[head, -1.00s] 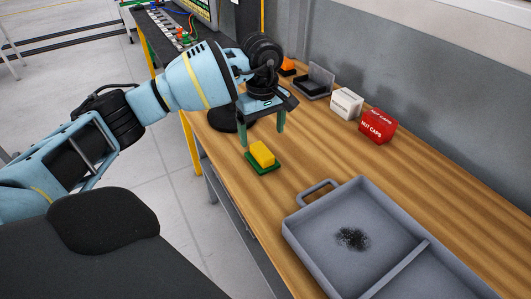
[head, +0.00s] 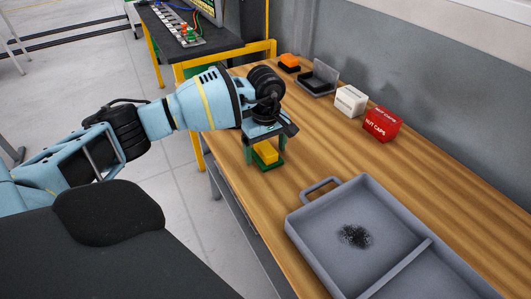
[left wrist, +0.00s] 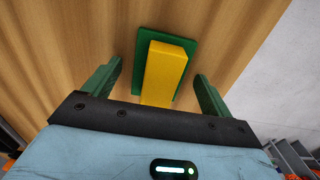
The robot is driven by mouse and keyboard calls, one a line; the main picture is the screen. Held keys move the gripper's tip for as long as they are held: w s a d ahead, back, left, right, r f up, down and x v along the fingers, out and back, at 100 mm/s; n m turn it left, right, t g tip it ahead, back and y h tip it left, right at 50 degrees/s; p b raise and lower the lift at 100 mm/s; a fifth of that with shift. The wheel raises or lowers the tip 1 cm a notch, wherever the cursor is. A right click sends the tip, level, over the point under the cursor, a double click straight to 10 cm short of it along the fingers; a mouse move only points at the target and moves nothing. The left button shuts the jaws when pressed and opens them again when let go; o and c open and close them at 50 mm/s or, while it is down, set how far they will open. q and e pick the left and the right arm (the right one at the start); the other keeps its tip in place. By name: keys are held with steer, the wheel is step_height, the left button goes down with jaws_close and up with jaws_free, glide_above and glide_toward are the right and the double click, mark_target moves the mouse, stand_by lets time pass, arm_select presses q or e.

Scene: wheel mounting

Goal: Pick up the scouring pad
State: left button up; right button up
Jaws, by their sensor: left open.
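The scouring pad (head: 266,153), a yellow block on a flat green base, lies on the wooden workbench near its left edge. My left gripper (head: 265,155) is open and lowered over the pad, with one green finger on each side. In the left wrist view, the yellow block (left wrist: 166,72) lies in the gap between the two open fingers (left wrist: 156,82), with clear space on both sides. The green base (left wrist: 192,50) extends past the block. Whether the fingertips touch the bench is hard to tell. My right gripper is out of view.
A grey divided tray (head: 322,226) with a dark speckled patch stands in front, to the right of the pad. A white box (head: 349,101), a red nut caps box (head: 382,124), a grey open bin (head: 318,80) and an orange item (head: 289,62) stand along the wall.

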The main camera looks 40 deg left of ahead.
mark_target(265, 148)
arm_select(q)
steer(key=c, duration=1.1)
steer(key=shift+r, duration=0.1)
steer(key=shift+r, duration=0.4)
steer(key=r, duration=0.2)
steer(key=shift+s+r, duration=0.2)
steer(key=shift+r, duration=0.15)
steer(key=s+d, duration=0.1)
steer(key=s, duration=0.4)
steer(key=s+d+r, duration=0.1)
steer(key=s+d, duration=0.1)
steer(key=s, duration=0.2)
steer(key=s+d, duration=0.2)
steer(key=s, duration=0.3)
steer(key=shift+s+d+r+b, duration=0.2)
steer(key=shift+s+b, duration=0.15)
